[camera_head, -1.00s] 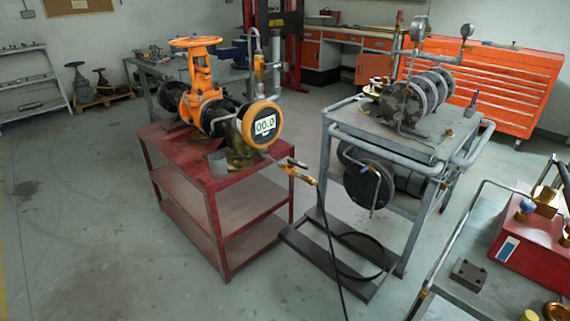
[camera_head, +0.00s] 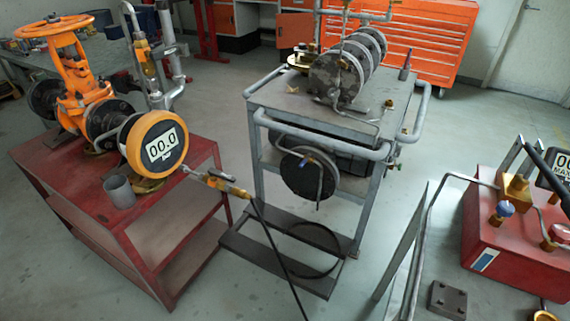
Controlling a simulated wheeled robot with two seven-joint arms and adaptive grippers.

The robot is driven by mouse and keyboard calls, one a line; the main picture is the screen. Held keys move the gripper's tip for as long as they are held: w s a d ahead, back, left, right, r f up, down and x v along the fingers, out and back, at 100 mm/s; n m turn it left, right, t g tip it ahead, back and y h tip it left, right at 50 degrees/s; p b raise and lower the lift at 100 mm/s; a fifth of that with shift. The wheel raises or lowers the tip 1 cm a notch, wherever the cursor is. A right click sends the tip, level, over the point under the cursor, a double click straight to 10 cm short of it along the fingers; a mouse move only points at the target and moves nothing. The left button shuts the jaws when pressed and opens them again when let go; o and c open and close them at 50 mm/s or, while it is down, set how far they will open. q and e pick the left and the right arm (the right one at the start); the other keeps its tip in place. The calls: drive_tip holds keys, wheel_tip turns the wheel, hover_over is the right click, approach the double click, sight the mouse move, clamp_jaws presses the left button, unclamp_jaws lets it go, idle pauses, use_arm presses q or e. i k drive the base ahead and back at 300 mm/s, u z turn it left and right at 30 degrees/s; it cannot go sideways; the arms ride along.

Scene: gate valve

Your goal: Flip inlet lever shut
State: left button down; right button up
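An orange gate valve with a handwheel (camera_head: 70,62) stands on a red cart (camera_head: 172,219) at the left. A brass fitting (camera_head: 222,183) with what looks like a small lever joins the gauge end to a black hose (camera_head: 268,232). I cannot tell for sure whether this is the inlet lever, nor its exact position. Neither of my grippers is in view.
A grey trolley (camera_head: 262,92) with a flanged drum (camera_head: 338,77) stands in the middle. At the right is a red pump box (camera_head: 510,238) with knobs and a gauge, beside a dark block (camera_head: 447,300). Orange cabinets (camera_head: 425,45) line the back. Grey floor shows between the carts.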

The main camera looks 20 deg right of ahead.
sight(213, 172)
drive_tip(key=z, duration=0.55)
drive_tip(key=i, duration=0.45)
drive_tip(key=z, duration=0.45)
